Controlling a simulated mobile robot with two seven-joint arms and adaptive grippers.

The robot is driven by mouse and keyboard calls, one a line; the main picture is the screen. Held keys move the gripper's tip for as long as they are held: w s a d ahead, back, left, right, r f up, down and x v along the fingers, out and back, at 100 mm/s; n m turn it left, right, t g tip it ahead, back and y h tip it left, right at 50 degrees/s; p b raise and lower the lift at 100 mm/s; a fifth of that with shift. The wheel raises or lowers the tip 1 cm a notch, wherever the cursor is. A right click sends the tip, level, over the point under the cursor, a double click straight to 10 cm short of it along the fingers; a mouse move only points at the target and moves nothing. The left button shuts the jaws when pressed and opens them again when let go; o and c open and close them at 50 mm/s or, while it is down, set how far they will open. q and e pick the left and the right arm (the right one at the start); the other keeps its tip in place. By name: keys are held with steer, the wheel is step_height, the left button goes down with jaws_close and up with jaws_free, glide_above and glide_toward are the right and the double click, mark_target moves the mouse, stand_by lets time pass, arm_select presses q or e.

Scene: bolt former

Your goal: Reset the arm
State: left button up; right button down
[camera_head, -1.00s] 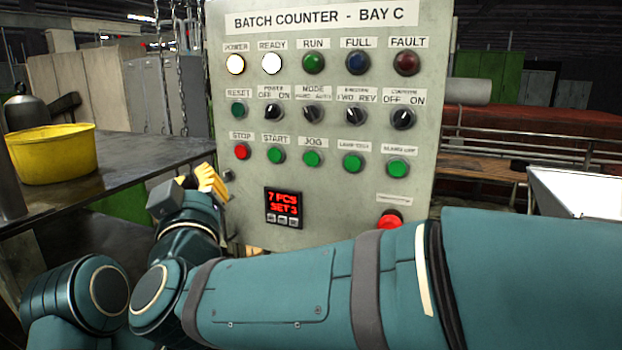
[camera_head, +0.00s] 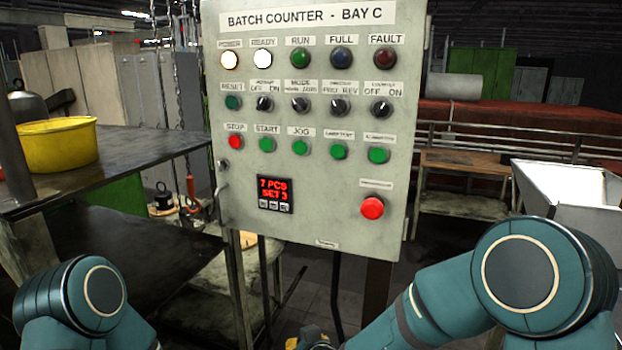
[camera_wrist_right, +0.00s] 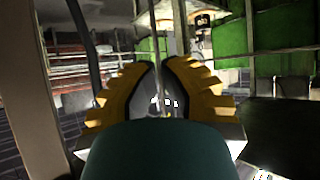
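My right gripper (camera_head: 312,338) shows only as a small yellow and dark piece at the bottom edge of the head view, below and apart from the control panel (camera_head: 330,225). In the right wrist view its two yellow ribbed fingers (camera_wrist_right: 162,78) stand apart with nothing held between them. My right arm (camera_head: 450,290) is bent at the lower right. My left arm (camera_head: 90,295) shows at the lower left; its gripper is out of view. On the panel, the POWER lamp (camera_head: 229,60) and READY lamp (camera_head: 262,59) are lit white. The display (camera_head: 274,194) reads 7 PCS, SET 3.
A dark table (camera_head: 120,160) with a yellow bowl (camera_head: 58,148) stands left of the panel. A red mushroom button (camera_head: 372,208) is at the panel's lower right. A white hopper (camera_head: 570,190) stands at the right. Metal legs stand below the panel.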

steer(key=s+d+f+m+g, duration=0.3)
steer(key=s+d+f, duration=0.3)
steer(key=s+f, duration=0.3)
steer(key=s+d+f+m+g, duration=0.3)
steer(key=s+d+f+g, duration=0.2)
steer(key=s+f, duration=0.5)
steer(key=shift+s+d+f+g, duration=0.3)
steer(key=shift+d+f, duration=0.1)
steer(key=shift+d, duration=0.15)
steer(key=shift+w, duration=0.1)
